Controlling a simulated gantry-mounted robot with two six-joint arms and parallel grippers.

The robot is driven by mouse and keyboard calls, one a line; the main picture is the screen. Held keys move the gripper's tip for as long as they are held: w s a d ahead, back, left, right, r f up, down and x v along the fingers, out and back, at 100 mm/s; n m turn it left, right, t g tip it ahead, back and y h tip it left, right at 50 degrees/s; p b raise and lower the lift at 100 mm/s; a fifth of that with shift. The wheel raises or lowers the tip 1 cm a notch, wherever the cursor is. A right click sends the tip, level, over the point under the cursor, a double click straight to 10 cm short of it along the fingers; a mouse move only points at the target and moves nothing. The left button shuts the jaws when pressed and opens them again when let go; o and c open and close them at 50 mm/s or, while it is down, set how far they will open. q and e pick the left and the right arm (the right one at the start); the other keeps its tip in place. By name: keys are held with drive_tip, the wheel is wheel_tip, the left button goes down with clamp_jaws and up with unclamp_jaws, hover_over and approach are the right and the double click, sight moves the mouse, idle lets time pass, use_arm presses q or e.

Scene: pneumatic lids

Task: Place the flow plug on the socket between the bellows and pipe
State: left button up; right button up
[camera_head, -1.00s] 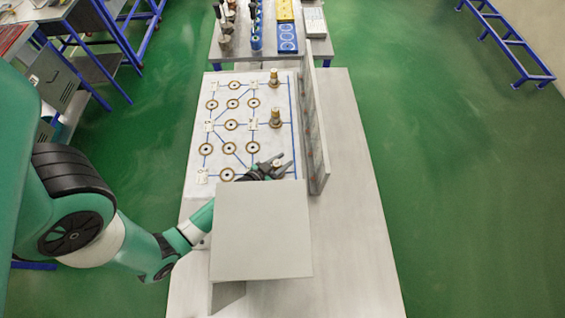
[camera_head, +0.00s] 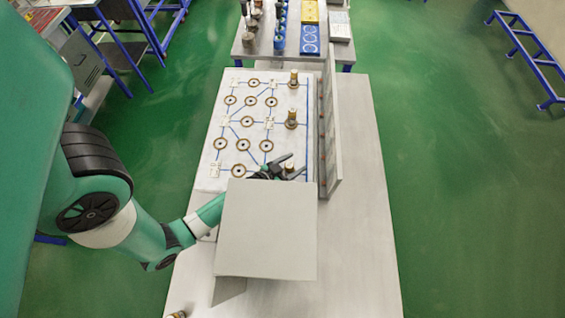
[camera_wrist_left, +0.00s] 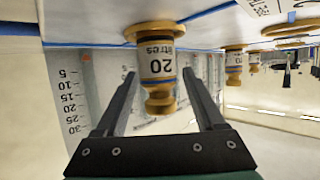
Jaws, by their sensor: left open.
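A brass plug with a white label reading "20 litres" (camera_wrist_left: 160,62) stands on the board and appears upside down in the left wrist view. My left gripper (camera_head: 285,164) is open, with one finger on each side of this plug and gaps showing. In the head view the plug's top (camera_head: 290,168) shows between the fingers, and the grey box hides part of the hand. Several brass ring sockets (camera_head: 247,121) joined by blue lines lie on the white board (camera_head: 207,155). I cannot tell which socket lies between the bellows and pipe. My right gripper is not in view.
Two more brass plugs stand on the board's right column, one mid-board (camera_head: 291,120) and one farther back (camera_head: 294,79). An upright panel (camera_head: 333,150) borders the board's right side. A grey box (camera_head: 265,230) stands in front. A bench with tools (camera_head: 345,58) stands behind.

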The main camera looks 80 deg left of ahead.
use_arm(q)
drive_tip(key=v, duration=1)
drive_tip(key=shift+s+d, duration=0.2)
drive_tip(key=shift+s, duration=0.1)
drive_tip(key=shift+s+d+r, duration=0.1)
drive_tip(key=shift+s+r, duration=0.1)
